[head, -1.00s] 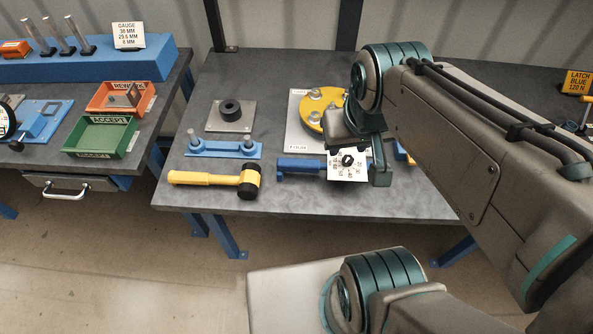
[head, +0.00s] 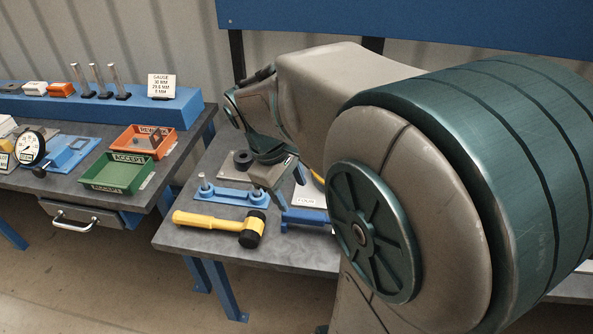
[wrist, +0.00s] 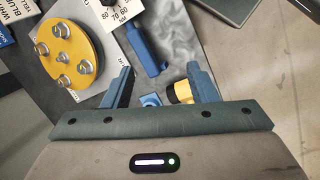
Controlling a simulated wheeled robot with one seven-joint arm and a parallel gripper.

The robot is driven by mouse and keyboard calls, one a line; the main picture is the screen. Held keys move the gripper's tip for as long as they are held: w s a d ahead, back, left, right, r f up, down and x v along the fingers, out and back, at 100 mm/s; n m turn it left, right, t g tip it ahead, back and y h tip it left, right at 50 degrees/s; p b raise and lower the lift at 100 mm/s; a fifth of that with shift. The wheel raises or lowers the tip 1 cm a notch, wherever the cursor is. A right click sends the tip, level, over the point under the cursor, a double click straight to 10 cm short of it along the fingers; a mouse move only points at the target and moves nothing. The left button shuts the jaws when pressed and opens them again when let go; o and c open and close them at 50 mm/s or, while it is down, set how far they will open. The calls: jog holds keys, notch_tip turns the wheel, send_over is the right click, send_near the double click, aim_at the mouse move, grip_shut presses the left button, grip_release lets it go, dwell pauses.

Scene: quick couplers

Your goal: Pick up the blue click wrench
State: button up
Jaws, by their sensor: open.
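The blue click wrench (head: 306,217) lies on the grey workbench; in the head view only its blue handle end shows, the rest hidden behind my arm. In the wrist view its blue handle (wrist: 146,50) lies beyond my fingertips, with its white dial plate (wrist: 116,14) cut by the top edge. My gripper (wrist: 162,82) is open, with nothing between its fingers. The handle's end shows in the gap between the two fingers, farther off. In the head view my gripper (head: 272,188) is above the bench, up and left of the handle.
A yellow mallet (head: 215,222) with a black head lies left of the wrench. A blue fixture (head: 230,196) with upright pins stands behind it. A yellow disc with bolts (wrist: 68,53) sits on a plate beside the wrench. Green (head: 118,172) and orange (head: 146,141) trays stand on the left bench.

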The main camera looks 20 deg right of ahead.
aim_at(311, 214)
jog(key=w+d+f+n+b, duration=0.1)
jog(key=w+f, duration=0.1)
jog(key=w+d+f+n+g+b, duration=0.1)
jog(key=w+d+f+n, duration=0.1)
jog(key=f, duration=0.1)
jog(key=w+d+f+n+g+b, duration=0.1)
jog(key=w+f, duration=0.1)
jog(key=shift+w+d+f+n+h, duration=0.15)
jog(key=shift+d+f+n+h, duration=0.15)
jog(key=shift+n, duration=0.1)
jog(key=x, duration=1.3)
jog(key=shift+a+f, duration=0.1)
jog(key=shift+f, duration=0.05)
grip_shut()
